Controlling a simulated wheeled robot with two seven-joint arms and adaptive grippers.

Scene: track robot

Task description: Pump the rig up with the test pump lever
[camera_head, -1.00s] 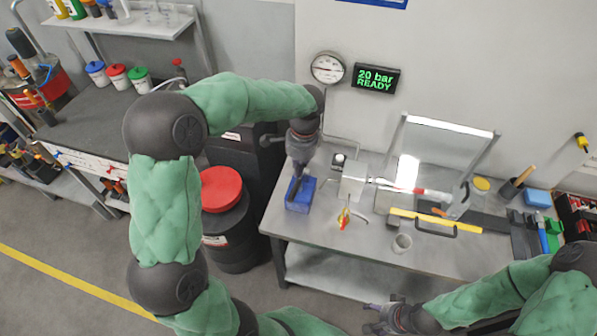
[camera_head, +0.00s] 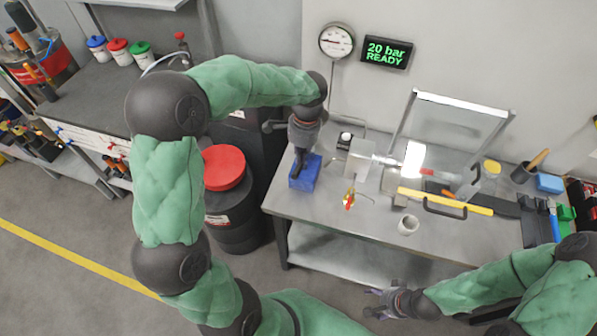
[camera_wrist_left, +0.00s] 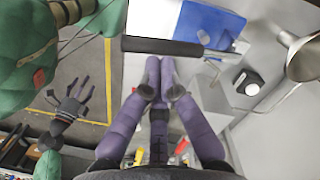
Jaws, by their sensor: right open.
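The blue test pump (camera_head: 305,173) stands at the left end of the steel bench. It also shows in the left wrist view (camera_wrist_left: 212,22). Its lever has a black grip (camera_wrist_left: 160,46) on a metal rod, lying across the left wrist view. My left gripper (camera_head: 300,160) is over the pump; in the left wrist view its purple fingers (camera_wrist_left: 160,75) converge at the lower edge of the grip. I cannot tell whether they close on it. My right gripper (camera_head: 380,303) is open and empty, in front of the bench. The display (camera_head: 387,52) reads "20 bar READY".
A red-lidded drum (camera_head: 224,168) stands left of the bench.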

